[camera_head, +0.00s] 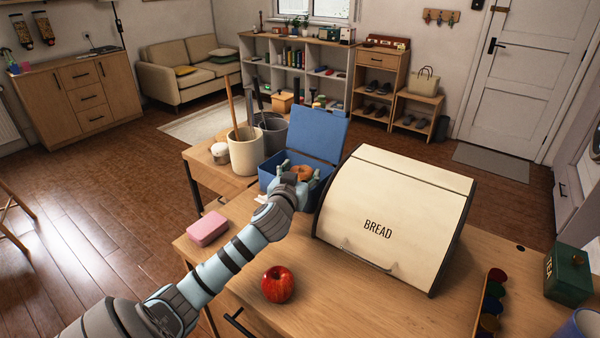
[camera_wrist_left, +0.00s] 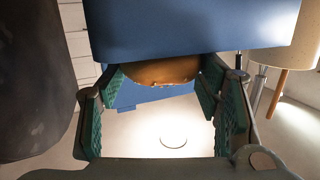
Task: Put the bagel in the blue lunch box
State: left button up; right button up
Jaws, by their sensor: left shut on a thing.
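The blue lunch box (camera_head: 268,178) stands open on the counter, its lid (camera_head: 320,133) raised at the back. The brown bagel (camera_head: 303,171) is in my left gripper (camera_head: 296,176), which is shut on it at the lunch box opening. Whether the bagel is above the rim or partly inside is hard to tell. In the left wrist view the bagel (camera_wrist_left: 160,71) sits between the green finger pads, with a blue panel (camera_wrist_left: 190,28) of the lunch box close behind it. My forearm and hand hide part of the box front. My right gripper is not in view.
A cream bread box (camera_head: 390,215) stands close to the right of the lunch box. A crock (camera_head: 245,152) with a wooden handle and a grey pot (camera_head: 271,133) stand to its left. Bare counter surrounds the apple.

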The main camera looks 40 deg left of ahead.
pick_arm(q)
jog(key=o, duration=0.7)
jog(key=shift+c, duration=0.2)
jog(key=shift+r, duration=0.1)
jog(key=shift+r, duration=0.25)
jog(key=shift+r+p, duration=0.55)
jog(key=shift+p, duration=0.05)
jog(key=v, duration=1.2)
jog(key=shift+f+p, duration=0.25)
jog(key=shift+p, duration=0.15)
jog(key=shift+r, duration=0.1)
